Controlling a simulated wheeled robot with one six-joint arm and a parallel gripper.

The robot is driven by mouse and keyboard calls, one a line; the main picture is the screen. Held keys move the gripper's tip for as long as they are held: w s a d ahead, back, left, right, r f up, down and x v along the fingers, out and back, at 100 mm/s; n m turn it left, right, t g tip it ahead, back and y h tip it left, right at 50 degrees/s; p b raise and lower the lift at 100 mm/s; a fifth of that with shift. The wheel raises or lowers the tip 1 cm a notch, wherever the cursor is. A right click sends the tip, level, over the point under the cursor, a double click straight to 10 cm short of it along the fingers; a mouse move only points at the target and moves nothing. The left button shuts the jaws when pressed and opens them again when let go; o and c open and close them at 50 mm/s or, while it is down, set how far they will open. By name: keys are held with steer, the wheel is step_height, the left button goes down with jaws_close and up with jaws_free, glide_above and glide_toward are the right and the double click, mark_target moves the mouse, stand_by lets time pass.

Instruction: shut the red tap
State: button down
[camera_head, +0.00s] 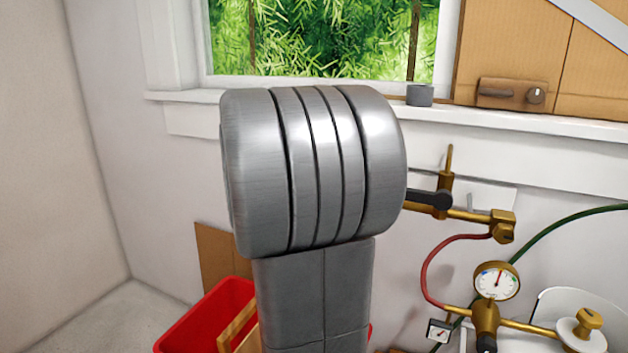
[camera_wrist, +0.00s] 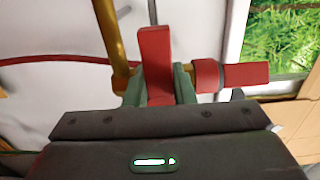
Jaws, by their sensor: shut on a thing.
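In the wrist view my gripper (camera_wrist: 158,88) has its two greenish fingers on either side of a flat red handle (camera_wrist: 154,48). The fingers are shut on this red tap handle, which sticks up between them in the picture. A second red piece (camera_wrist: 245,74) with a round red collar lies just right of the fingers. I cannot tell how it joins the handle. A brass pipe (camera_wrist: 112,42) runs close to the left finger. In the head view my own arm covers the gripper and the red tap.
In the head view brass pipework (camera_head: 470,214) with a red hose (camera_head: 428,270), a green hose (camera_head: 570,222) and a round gauge (camera_head: 497,281) is on the right. A red bin (camera_head: 190,325) stands low behind my arm. A window sill (camera_head: 520,125) runs above.

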steer(key=c, duration=1.2)
jaws_free()
steer(key=shift+s, duration=0.1)
steer(key=p+v, duration=0.2)
steer(key=v, duration=1.1)
steer(key=shift+s, duration=0.3)
steer(key=shift+a, duration=0.1)
steer(key=b+x, duration=0.2)
steer(key=x, duration=1.2)
steer(key=shift+a, duration=0.1)
steer(key=shift+s+a, duration=0.1)
steer(key=shift+s, duration=0.05)
